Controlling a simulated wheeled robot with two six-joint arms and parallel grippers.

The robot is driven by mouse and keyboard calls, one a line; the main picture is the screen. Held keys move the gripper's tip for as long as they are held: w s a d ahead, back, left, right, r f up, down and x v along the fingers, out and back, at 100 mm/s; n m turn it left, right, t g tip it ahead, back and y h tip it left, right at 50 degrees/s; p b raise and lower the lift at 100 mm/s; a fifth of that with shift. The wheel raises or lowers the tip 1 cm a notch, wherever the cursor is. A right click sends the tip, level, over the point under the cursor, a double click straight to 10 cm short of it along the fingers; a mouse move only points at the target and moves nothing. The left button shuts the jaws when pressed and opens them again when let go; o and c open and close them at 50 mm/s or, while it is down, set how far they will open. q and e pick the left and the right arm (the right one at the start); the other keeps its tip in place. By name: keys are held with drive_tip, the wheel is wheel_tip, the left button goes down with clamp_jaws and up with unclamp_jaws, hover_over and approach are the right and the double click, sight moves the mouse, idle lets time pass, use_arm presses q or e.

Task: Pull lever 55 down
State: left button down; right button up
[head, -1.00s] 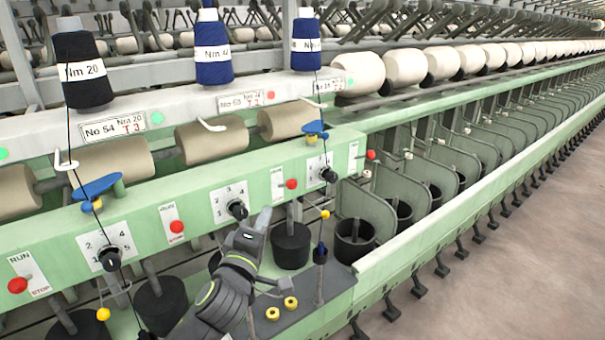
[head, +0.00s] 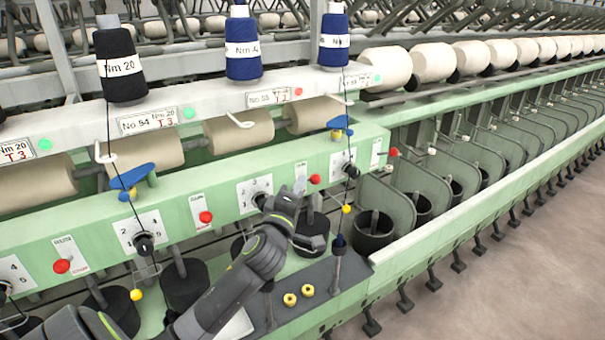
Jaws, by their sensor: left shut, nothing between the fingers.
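The red-knobbed lever (head: 315,180) on the green rail, below the plate marked No 55 (head: 268,97), appears to be lever 55. My left gripper (head: 300,187) is shut and empty. Its fingertips are just left of the knob and slightly below it, in front of the white plate, covering much of it. I cannot tell whether the fingers touch the knob. My right gripper is not in view.
A dial (head: 262,200) is close left of my gripper, with another dial (head: 343,170) to the right. Neighbouring red levers (head: 206,217) (head: 393,152) line the rail. A thread with a yellow bead (head: 346,209) hangs right. A grey shelf (head: 330,290) lies below.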

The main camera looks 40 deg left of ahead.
use_arm(q)
drive_tip(key=shift+p+x, duration=0.35)
drive_tip(key=shift+x, duration=0.8)
drive_tip(key=shift+f, duration=0.1)
